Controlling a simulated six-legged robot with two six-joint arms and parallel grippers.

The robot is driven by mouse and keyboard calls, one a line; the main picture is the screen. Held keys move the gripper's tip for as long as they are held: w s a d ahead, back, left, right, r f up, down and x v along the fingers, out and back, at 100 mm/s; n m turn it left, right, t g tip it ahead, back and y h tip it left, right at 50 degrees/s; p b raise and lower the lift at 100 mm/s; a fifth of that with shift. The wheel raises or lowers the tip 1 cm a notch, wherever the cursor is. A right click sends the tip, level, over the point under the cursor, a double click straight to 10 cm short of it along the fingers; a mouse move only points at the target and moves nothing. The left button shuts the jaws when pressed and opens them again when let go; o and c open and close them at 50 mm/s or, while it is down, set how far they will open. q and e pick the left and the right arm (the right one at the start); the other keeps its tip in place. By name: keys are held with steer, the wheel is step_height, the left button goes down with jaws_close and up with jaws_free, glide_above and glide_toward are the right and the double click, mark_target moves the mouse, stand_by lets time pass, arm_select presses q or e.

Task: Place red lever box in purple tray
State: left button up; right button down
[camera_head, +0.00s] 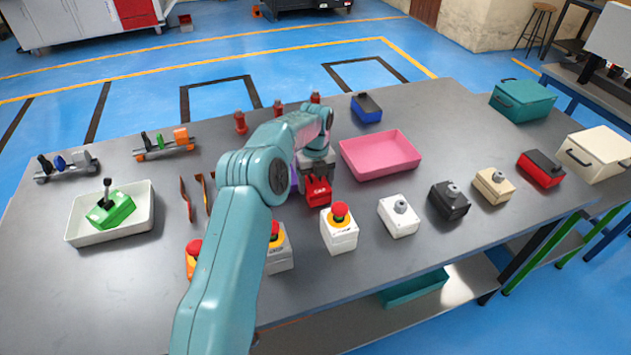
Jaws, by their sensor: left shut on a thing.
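My left gripper (317,176) is shut on the red lever box (318,194), holding it from above near the middle of the table. The gripper covers the box's top, so its lever is hard to make out. The purple tray (296,180) is mostly hidden behind my left arm; only a small purple part shows just left of the gripper. The box is at the right side of that visible part. I cannot tell whether the box is over the tray or touching anything below. My right gripper is not in view.
A pink tray (380,155) is empty to the right. A white tray (74,226) at left holds a green lever box (112,210). A white button box (339,236) stands close in front of the gripper, with several switch boxes to its right.

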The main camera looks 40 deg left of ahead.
arm_select(q)
steer(key=shift+d, duration=0.15)
steer(key=shift+f, duration=0.1)
steer(key=o, duration=0.9)
steer(key=shift+f, duration=0.1)
steer(key=o, duration=0.3)
steer(key=shift+o, duration=0.2)
